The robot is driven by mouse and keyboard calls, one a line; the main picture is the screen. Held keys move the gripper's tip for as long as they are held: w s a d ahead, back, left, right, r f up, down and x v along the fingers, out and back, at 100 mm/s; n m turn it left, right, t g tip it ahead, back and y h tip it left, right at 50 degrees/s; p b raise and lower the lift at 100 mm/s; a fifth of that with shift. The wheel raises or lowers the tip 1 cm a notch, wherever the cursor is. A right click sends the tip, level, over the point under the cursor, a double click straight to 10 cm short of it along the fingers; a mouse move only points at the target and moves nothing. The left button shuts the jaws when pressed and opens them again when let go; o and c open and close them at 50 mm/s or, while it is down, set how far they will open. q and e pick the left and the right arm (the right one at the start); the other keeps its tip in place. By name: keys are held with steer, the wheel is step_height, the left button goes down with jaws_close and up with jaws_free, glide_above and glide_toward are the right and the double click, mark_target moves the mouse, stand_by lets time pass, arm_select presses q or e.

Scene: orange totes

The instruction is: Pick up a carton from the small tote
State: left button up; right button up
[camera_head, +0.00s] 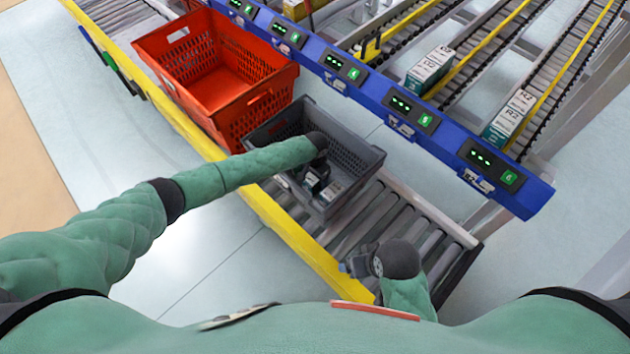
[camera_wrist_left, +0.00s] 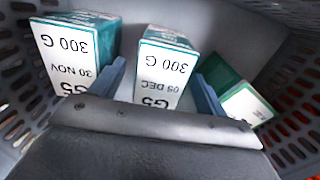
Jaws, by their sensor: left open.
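The small dark grey tote (camera_head: 362,158) sits on the roller conveyor in the head view. My left gripper (camera_head: 314,178) reaches down into it. In the left wrist view its two fingers (camera_wrist_left: 160,85) are apart, on either side of a white and teal carton (camera_wrist_left: 163,72) marked 300 G and 05 DEC. I cannot tell whether they touch it. A second carton (camera_wrist_left: 68,62), marked 30 NOV, stands to the left of the fingers. A third, greener carton (camera_wrist_left: 240,98) leans at the right, partly hidden. My right gripper (camera_head: 357,265) is over the conveyor's near end; its jaws are unclear.
A large empty orange-red tote (camera_head: 215,75) stands on the conveyor beyond the grey tote. A blue rail (camera_head: 375,98) with displays runs alongside, with rack lanes behind holding cartons (camera_head: 430,70). Bare rollers (camera_head: 405,225) lie on the near side of the grey tote.

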arm_select(q)
steer(key=shift+f, duration=0.1)
steer(key=shift+c, duration=0.2)
steer(key=c, duration=1.2)
steer(key=shift+o, duration=0.2)
